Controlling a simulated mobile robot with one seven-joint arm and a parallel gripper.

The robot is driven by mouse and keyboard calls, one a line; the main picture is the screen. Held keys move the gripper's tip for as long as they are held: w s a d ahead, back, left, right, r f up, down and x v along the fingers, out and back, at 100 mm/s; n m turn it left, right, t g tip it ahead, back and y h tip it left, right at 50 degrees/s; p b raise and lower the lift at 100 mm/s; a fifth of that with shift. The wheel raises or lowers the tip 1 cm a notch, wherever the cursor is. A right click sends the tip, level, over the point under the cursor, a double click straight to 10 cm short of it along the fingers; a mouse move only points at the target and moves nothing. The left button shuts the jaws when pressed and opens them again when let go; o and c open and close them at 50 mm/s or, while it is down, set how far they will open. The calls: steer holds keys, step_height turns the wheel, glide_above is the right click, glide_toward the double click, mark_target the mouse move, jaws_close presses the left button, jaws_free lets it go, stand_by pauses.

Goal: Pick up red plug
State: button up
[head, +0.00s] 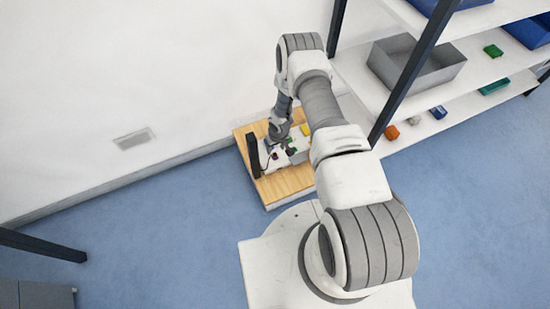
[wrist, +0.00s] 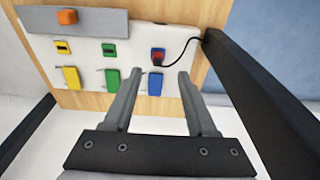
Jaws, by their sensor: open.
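The red plug (wrist: 158,60) is small and sits at a blue socket (wrist: 157,51) at the upper right of a white panel (wrist: 131,47) in the wrist view. A black cable (wrist: 184,55) curves from it to the panel's right edge. My gripper (wrist: 159,76) is open and empty, with its two fingertips spread to either side just below the plug in the picture. I cannot tell how far the fingers are above the panel. In the head view my wrist hangs over the wooden board (head: 286,184), and the plug is too small to make out.
The panel also has yellow (wrist: 63,47) and green (wrist: 109,49) sockets, with coloured parts below. A dark post (wrist: 262,105) stands close on the right. A shelf (head: 440,128) stands right of the board.

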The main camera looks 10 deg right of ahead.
mark_target(275, 154)
steer(key=f+b, duration=0.1)
steer(key=f, duration=0.1)
steer(key=w+f+b, duration=0.1)
steer(key=f, duration=0.1)
steer(key=f+b, duration=0.1)
steer(key=f, duration=0.1)
steer(key=shift+w+d+f, duration=0.1)
steer(key=shift+w+f, duration=0.1)
steer(key=shift+w, duration=0.05)
jaws_close()
